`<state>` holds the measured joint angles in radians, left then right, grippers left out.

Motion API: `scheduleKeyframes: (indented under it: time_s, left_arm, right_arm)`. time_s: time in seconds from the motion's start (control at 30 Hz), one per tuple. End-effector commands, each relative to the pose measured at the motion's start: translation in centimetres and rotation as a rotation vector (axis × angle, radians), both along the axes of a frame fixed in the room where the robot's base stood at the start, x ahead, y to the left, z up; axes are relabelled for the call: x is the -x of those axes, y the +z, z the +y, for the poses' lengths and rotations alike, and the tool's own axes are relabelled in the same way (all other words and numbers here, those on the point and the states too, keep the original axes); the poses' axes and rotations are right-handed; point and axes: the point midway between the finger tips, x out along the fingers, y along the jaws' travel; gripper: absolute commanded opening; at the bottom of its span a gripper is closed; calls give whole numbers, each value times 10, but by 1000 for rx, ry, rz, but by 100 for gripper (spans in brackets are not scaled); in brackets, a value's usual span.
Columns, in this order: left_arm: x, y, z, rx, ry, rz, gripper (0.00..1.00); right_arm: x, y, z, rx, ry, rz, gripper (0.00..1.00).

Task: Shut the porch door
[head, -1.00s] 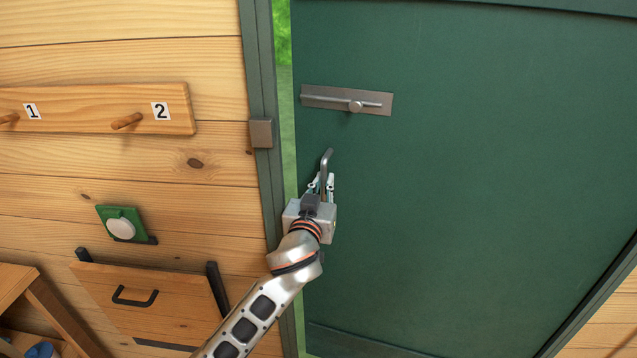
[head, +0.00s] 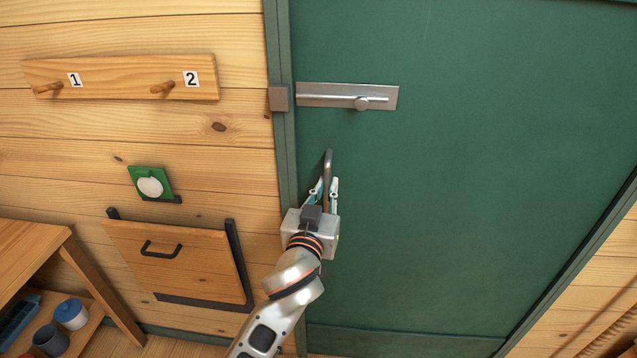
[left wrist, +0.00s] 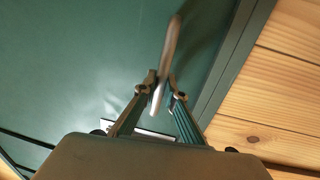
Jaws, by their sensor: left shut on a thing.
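The green porch door (head: 460,190) fills the right half of the head view. Its left edge lies against the green frame (head: 281,150), with no gap showing between them. A dark metal pull handle (head: 328,165) stands upright near that edge. My left gripper (head: 327,188) is shut on the handle; the left wrist view also shows its fingers (left wrist: 162,92) on either side of the handle (left wrist: 172,45). A metal slide bolt (head: 347,96) sits on the door above, its bar within its plate and apart from the frame's keeper block (head: 280,98). My right gripper is not in view.
Left of the door, a peg rail (head: 120,77) marked 1 and 2 hangs on the plank wall. Below are a green plate with a round white button (head: 150,185) and a wooden flap (head: 175,262). A wooden shelf unit (head: 35,250) stands at lower left.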

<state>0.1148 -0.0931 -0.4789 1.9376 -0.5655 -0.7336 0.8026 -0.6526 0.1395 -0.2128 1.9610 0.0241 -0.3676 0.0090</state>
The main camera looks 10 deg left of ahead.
Motion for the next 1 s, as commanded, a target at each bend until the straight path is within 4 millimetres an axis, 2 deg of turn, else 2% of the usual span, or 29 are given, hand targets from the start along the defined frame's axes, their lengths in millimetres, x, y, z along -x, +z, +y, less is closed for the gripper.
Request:
scheduleKeyframes:
  time_s: [0.03,0.3,0.33,0.4,0.77,1.0]
  left_arm:
    - [4,-4,-6,4,-12,6,0]
    - [5,-5,-7,3,-13,8,0]
    - [5,-5,-7,3,-13,8,15]
    - [4,-4,-7,4,-13,7,27]
    - [5,-3,-4,2,-7,5,27]
    - [30,-3,-2,5,-7,6,27]
  right_arm:
    - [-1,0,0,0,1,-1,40]
    - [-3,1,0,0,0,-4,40]
    - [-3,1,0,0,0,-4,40]
    - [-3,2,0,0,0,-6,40]
    - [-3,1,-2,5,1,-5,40]
    - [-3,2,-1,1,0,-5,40]
